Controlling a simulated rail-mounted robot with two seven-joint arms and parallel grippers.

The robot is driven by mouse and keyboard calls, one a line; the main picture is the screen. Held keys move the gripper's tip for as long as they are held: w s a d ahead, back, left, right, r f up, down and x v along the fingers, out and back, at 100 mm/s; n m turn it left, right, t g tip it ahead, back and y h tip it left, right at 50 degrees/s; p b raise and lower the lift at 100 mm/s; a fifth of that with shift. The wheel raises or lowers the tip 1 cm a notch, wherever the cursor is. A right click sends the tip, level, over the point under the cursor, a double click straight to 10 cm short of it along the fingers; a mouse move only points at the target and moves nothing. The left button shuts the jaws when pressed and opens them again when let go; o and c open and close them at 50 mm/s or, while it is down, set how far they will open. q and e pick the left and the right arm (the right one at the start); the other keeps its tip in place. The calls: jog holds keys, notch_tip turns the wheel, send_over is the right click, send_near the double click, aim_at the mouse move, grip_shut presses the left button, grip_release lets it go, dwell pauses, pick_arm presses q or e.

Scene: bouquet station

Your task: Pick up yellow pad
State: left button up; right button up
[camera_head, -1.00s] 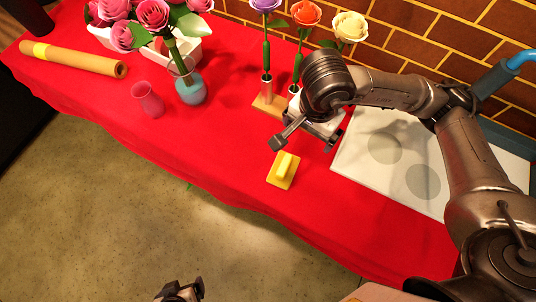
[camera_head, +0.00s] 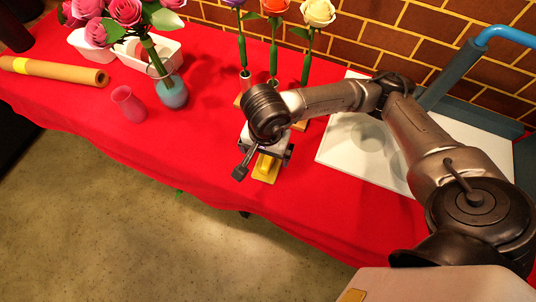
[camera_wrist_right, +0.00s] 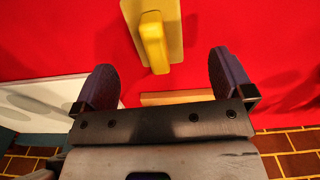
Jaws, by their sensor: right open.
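The yellow pad (camera_head: 266,173) is a flat yellow plate with a raised grip bar. It lies on the red tablecloth near the front edge. My right gripper (camera_head: 264,163) is open and empty, over the pad and partly hiding it in the head view. In the right wrist view the pad (camera_wrist_right: 153,35) lies ahead of the open right fingers (camera_wrist_right: 164,80), lined up between them, with no visible contact. The height between the fingers and the pad is hard to tell. My left gripper is out of view.
Purple, orange and cream roses (camera_head: 276,6) stand in holders behind the right gripper. A white board (camera_head: 345,150) with grey circles lies to the right. A blue vase (camera_head: 172,95), pink cup (camera_head: 129,104) and tan roll (camera_head: 55,73) are left. The cloth between cup and pad is clear.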

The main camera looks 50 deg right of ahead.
aim_at(268, 157)
jog(key=shift+s+d+f+b, duration=0.15)
jog(key=shift+f+b, duration=0.5)
jog(key=shift+f, duration=0.85)
jog(key=shift+d+f+b, duration=0.1)
jog(key=shift+f+b, duration=0.5)
jog(key=shift+f, duration=0.9)
jog(key=shift+r, duration=0.1)
jog(key=c, duration=1)
